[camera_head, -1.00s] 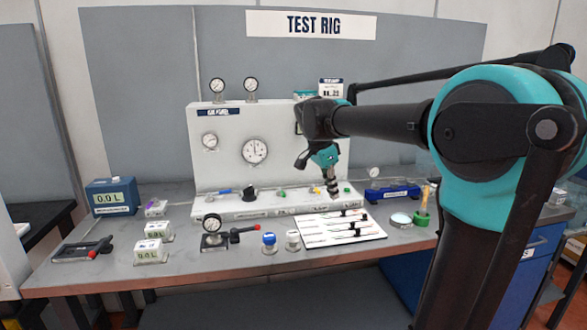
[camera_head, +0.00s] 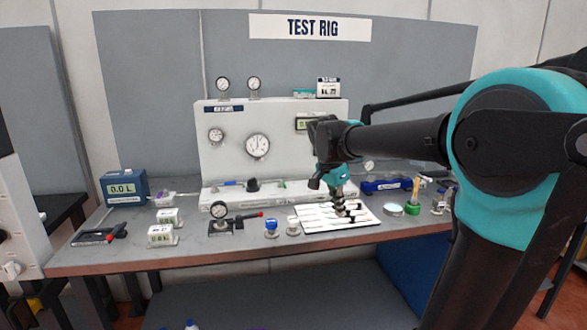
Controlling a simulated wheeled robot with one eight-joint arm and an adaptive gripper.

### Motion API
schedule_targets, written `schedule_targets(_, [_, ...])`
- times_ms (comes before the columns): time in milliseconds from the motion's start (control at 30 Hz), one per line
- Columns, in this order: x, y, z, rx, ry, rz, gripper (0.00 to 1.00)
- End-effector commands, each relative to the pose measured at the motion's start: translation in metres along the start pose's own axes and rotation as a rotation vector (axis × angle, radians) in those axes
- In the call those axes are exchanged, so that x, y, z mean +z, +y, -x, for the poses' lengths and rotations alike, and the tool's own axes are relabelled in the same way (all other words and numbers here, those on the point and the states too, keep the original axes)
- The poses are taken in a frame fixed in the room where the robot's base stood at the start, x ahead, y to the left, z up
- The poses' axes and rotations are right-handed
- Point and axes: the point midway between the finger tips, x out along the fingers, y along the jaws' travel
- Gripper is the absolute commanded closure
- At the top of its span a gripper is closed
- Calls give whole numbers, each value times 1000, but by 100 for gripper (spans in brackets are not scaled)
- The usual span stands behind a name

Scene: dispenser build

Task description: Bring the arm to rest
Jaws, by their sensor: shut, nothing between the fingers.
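My gripper (camera_head: 341,207) hangs at the end of my black and teal arm, pointing down. It is shut and holds nothing. In the head view it shows in front of the white board (camera_head: 364,224) with dark slots or tools, which lies on the bench. I cannot tell whether the fingertips touch the board or hover above it. My arm comes in from the right and covers part of the right side of the bench.
The bench (camera_head: 130,255) carries a white gauge panel (camera_head: 285,135), a blue meter (camera_head: 124,187), small display boxes (camera_head: 161,235), a lever gauge (camera_head: 228,222), a blue-capped jar (camera_head: 271,228), a green holder (camera_head: 413,195) and a blue tray (camera_head: 388,184). Free room lies above the bench's left half.

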Motion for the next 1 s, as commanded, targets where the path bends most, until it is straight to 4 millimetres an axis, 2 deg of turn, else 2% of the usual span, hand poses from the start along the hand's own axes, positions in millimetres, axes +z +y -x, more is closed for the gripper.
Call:
schedule_targets(267, [17, 43, -57, -76, -26, 233, 100])
schedule_targets(367, [30, 68, -87, -122, -27, 360, 100])
schedule_targets(500, [58, 115, -136, -207, -4, 587, 100])
schedule_targets(600, [78, 145, -162, -258, 26, 731, 100])
schedule_targets(700, [94, 165, -180, -293, 58, 837, 100])
schedule_targets(800, [105, 178, -190, -313, 81, 902, 100])
schedule_targets(1000, [109, 182, -194, -323, 93, 937, 100])
